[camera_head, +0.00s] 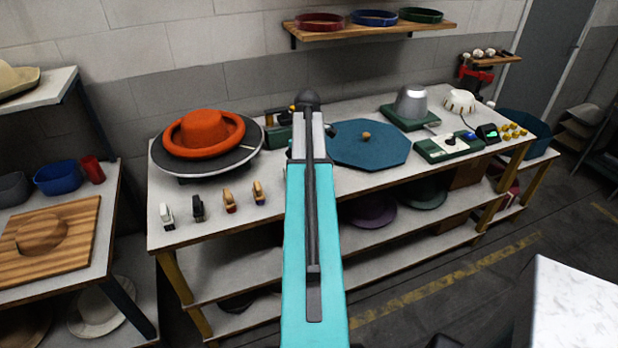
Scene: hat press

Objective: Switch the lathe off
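I cannot tell for sure which machine is the lathe. A small green machine (278,138) with dark and orange parts stands at the back of the workbench, mostly hidden behind my turquoise arm. A green control box (449,147) with a light panel and dark knob sits at the right of the bench, by a blue part and a small green-lit unit (487,133). Whether its switch is on or off is too small to tell. My arm rises through the middle of the view to a dark rounded end. No gripper fingers show.
An orange hat (204,128) lies on a dark round plate at the bench's left. Several small clamp-like items stand in front of it. A blue octagonal board (368,143) and a grey cone (411,101) on a green base are right of my arm. A white-topped block (575,310) stands front right.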

